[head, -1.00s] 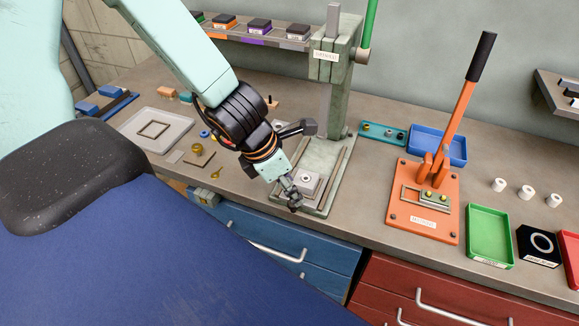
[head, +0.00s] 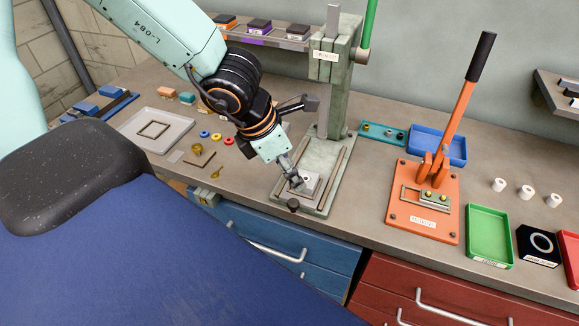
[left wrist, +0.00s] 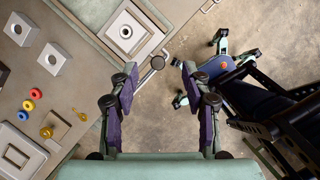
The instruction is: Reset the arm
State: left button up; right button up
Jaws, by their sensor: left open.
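My left gripper (head: 295,181) hangs over the front of the fly press's pale green base (head: 331,150) in the head view. It is open, with nothing between its fingers in the left wrist view (left wrist: 159,72). A pale square block with a round hole (head: 311,184) lies on the base beside the fingertips, partly hidden by them. It also shows in the left wrist view (left wrist: 126,31), to the left of the fingers. The fly press column (head: 336,85) stands upright behind the gripper, with a green handle (head: 370,25). My right gripper is not in view.
An orange lever press (head: 425,215) stands to the right, its lever raised. Green (head: 489,237) and blue (head: 451,146) trays are near it. Several rings and brass parts lie left of the fly press, near a grey tray (head: 178,126). The bench's front edge runs above blue drawers (head: 270,235).

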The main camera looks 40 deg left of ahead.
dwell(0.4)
pick_arm(q)
jog(key=s+a+f+m+g+y+b, duration=0.1)
jog(key=s+f+m+b, duration=0.3)
jog(key=f, duration=0.4)
jog(key=s+a+f+m+g+y+b, duration=0.1)
jog(key=s+f+m+y+b, duration=0.15)
jog(key=f+m, duration=0.55)
jog(key=s+a+f+m+g+y+b, duration=0.1)
jog(key=s+f+m+b, duration=0.35)
jog(key=f, duration=0.45)
jog(key=s+d+f+m+h+b, duration=0.1)
jog(key=s+d+f+m+b, duration=0.2)
jog(key=s+f+m, duration=0.2)
jog(key=s+d+f+m+h+b, duration=0.1)
jog(key=s+d+f+m+b, duration=0.2)
jog(key=s+f+m, duration=0.2)
notch_tip(320, 180, down, 4)
jog(key=m, duration=0.2)
jog(key=shift+d+r+m+g+b, duration=0.15)
jog(key=shift+d+m+g+b, duration=0.2)
jog(key=shift+g, duration=0.05)
